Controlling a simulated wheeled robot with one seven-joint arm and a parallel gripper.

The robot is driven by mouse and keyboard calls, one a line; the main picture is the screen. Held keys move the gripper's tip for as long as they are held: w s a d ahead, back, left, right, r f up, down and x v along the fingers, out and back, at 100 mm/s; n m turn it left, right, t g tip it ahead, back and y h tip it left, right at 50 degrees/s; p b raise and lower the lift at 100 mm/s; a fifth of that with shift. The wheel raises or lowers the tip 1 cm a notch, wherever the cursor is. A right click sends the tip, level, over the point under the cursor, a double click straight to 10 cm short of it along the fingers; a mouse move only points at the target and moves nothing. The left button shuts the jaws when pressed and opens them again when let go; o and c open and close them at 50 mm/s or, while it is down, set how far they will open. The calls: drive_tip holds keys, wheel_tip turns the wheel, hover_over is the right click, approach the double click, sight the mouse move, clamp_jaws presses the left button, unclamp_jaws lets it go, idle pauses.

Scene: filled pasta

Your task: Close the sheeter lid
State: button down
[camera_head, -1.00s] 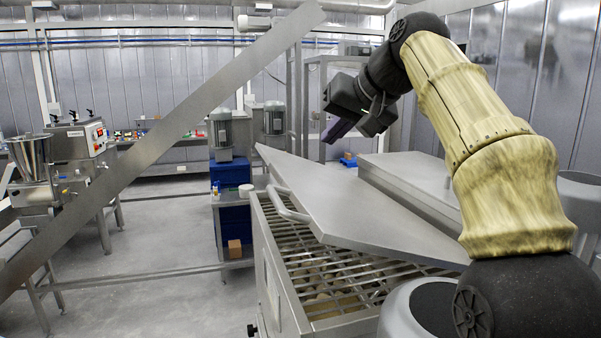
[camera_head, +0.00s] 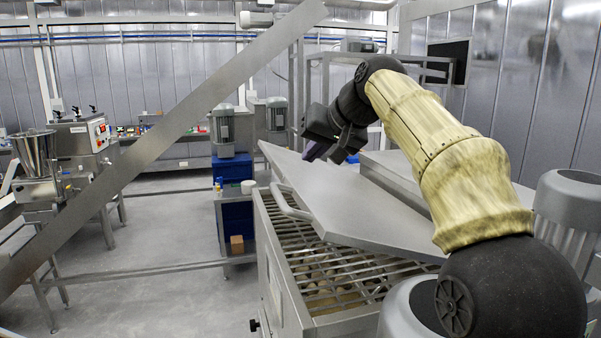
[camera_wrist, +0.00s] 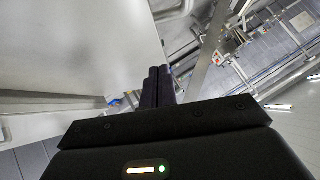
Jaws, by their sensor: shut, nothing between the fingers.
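The sheeter lid (camera_head: 345,195) is a flat steel panel with a bar handle (camera_head: 290,203) on its left edge. It stands partly open, tilted above a slatted metal grid (camera_head: 325,265) on the sheeter body (camera_head: 275,275). My gripper (camera_head: 314,152) is at the far upper edge of the lid, its fingers shut and empty. Whether it touches the lid I cannot tell. In the wrist view, the shut fingers (camera_wrist: 158,85) point along the edge of a pale steel panel that looks like the lid (camera_wrist: 80,50).
A diagonal steel beam (camera_head: 165,145) crosses the left of the head view. A blue cabinet (camera_head: 233,190) with a motor stands behind the sheeter. A machine with a steel hopper (camera_head: 37,155) is at far left. The floor (camera_head: 150,235) between is clear.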

sight(294, 184)
drive_tip(key=w+f, duration=0.1)
drive_tip(key=w+a+f, duration=0.1)
drive_tip(key=f, duration=0.1)
drive_tip(key=shift+s+a+f+p, duration=0.4)
drive_tip(key=shift+s+f, duration=0.2)
drive_tip(key=shift+f, duration=0.2)
drive_tip(key=shift+w+a+f, duration=0.15)
drive_tip(key=shift+w+f, duration=0.15)
drive_tip(key=shift+f, duration=0.05)
drive_tip(key=shift+s, duration=0.1)
drive_tip(key=shift+s, duration=0.1)
